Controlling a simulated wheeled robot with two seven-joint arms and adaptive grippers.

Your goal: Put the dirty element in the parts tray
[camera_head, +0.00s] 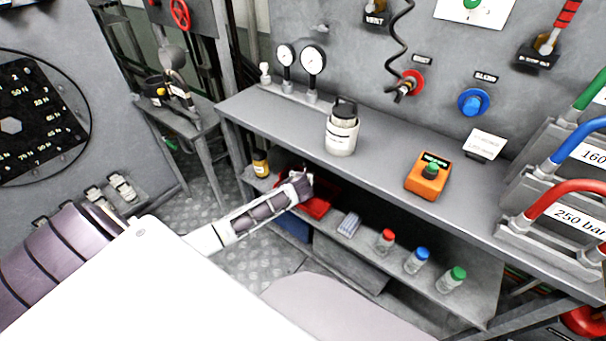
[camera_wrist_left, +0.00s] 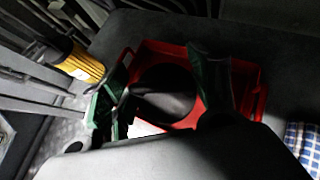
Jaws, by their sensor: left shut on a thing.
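The red parts tray (camera_head: 320,207) sits on the lower shelf under the bench. In the left wrist view its red rim (camera_wrist_left: 250,72) shows behind my fingers. My left gripper (camera_head: 301,181) is over the tray, reaching in under the bench edge. In the left wrist view the gripper (camera_wrist_left: 160,92) is shut on a dark round element (camera_wrist_left: 165,82), which lies between the fingers and in front of the tray. Whether the element touches the tray floor cannot be told. A yellow element with a dark cap (camera_head: 260,163) stands on the shelf left of the tray. My right gripper is not in view.
A blue-checked cloth (camera_head: 349,224) and small jars with red (camera_head: 387,237), blue and green lids stand to the right on the lower shelf. The bench top above (camera_head: 380,180) holds a white bottle (camera_head: 342,130) and an orange box (camera_head: 428,178).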

